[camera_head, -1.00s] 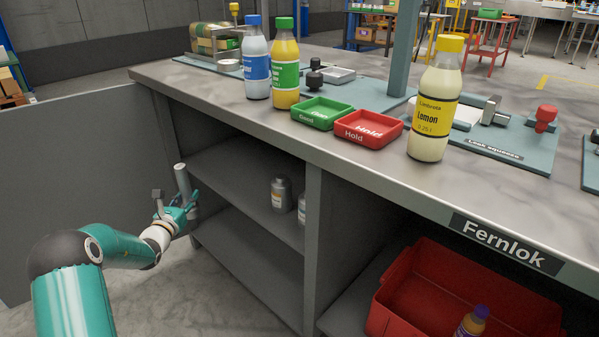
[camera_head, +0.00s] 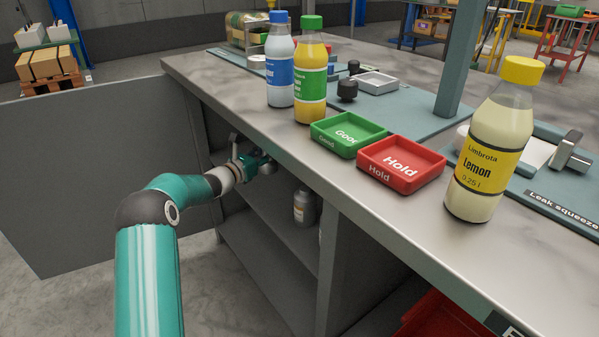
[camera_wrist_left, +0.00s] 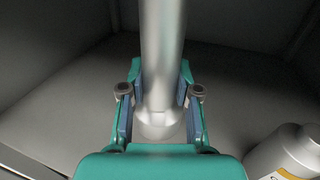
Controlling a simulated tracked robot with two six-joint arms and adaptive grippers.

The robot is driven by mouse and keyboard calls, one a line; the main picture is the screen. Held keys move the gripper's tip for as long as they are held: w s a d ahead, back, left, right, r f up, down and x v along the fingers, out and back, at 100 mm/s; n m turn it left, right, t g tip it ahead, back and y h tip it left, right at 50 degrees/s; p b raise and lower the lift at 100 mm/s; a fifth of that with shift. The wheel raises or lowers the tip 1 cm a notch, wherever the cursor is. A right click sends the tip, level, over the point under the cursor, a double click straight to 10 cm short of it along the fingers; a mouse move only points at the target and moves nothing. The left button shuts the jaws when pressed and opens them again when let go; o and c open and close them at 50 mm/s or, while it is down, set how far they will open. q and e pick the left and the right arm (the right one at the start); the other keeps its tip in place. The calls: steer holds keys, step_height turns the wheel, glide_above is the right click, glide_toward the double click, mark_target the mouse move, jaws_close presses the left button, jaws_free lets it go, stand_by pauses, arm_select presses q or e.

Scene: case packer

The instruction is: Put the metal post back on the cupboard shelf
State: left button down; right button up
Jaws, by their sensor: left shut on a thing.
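The metal post (camera_wrist_left: 162,45) is a smooth grey cylinder, upright in the left wrist view between the fingers of my left gripper (camera_wrist_left: 160,100). The gripper is shut on it, near its lower end. In the head view my left gripper (camera_head: 262,163) reaches into the open cupboard under the bench top; the post is mostly or wholly hidden there. The cupboard shelf (camera_head: 262,212) lies below the gripper. It spreads beneath the post in the left wrist view (camera_wrist_left: 75,110); I cannot tell whether the post touches it. My right gripper is not in view.
A grey canister (camera_head: 305,207) stands on the shelf to the right of my gripper. The open cupboard door (camera_head: 100,180) is at left. The bench edge overhangs the opening. Bottles, a green tray (camera_head: 347,135) and a red tray (camera_head: 401,166) stand on top.

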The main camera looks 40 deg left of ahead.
arm_select(q)
steer(key=f, duration=0.2)
steer(key=w+d+f+b, duration=0.1)
steer(key=shift+f, duration=0.25)
step_height(320, 180, down, 5)
steer(key=shift+r+b, duration=0.2)
steer(key=shift+b, duration=0.8)
steer(key=c, duration=0.8)
jaws_free()
steer(key=shift+c, duration=0.2)
